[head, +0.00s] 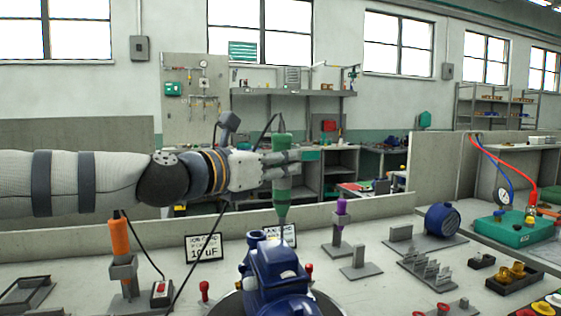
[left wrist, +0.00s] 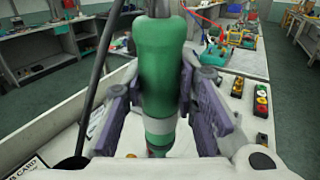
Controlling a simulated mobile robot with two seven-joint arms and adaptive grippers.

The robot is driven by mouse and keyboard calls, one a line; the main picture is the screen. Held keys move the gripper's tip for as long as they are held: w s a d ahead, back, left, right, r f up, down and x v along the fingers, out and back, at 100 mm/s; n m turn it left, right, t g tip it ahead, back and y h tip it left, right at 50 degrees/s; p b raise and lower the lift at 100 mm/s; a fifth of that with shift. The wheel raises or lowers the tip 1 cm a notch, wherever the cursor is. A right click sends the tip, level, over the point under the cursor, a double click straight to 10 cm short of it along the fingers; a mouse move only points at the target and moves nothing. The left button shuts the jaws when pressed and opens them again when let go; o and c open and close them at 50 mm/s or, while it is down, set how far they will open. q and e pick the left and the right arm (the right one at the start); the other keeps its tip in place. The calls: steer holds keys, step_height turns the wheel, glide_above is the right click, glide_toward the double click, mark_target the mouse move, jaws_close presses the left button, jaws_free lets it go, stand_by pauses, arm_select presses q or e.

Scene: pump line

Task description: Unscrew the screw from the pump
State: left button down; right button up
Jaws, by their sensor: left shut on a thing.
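My left gripper (head: 288,166) comes in from the left and is shut on a green electric screwdriver (head: 282,190), held upright with its bit pointing down. The screwdriver also shows in the left wrist view (left wrist: 161,65), between the two purple-grey fingers. The dark blue pump (head: 275,272) stands at the front middle, below the screwdriver. The thin bit ends at or just above the pump's top; I cannot tell whether it touches. The screw is too small or hidden to make out. My right gripper is in neither view.
An orange screwdriver (head: 120,237) stands in a holder at left, beside a switch box (head: 161,292). A purple-handled tool (head: 341,207) stands behind the pump at right. Grey fixtures (head: 428,268), a blue round part (head: 442,221) and a green gauge unit (head: 517,229) fill the right side.

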arm_select(q)
steer(key=shift+r, duration=0.2)
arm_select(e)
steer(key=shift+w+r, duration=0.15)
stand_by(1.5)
arm_select(q)
steer(key=shift+r+p, duration=1.25)
steer(key=shift+r, duration=1.8)
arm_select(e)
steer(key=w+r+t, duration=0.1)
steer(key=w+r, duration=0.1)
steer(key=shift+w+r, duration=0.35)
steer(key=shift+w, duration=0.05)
arm_select(q)
steer(key=shift+f, duration=0.1)
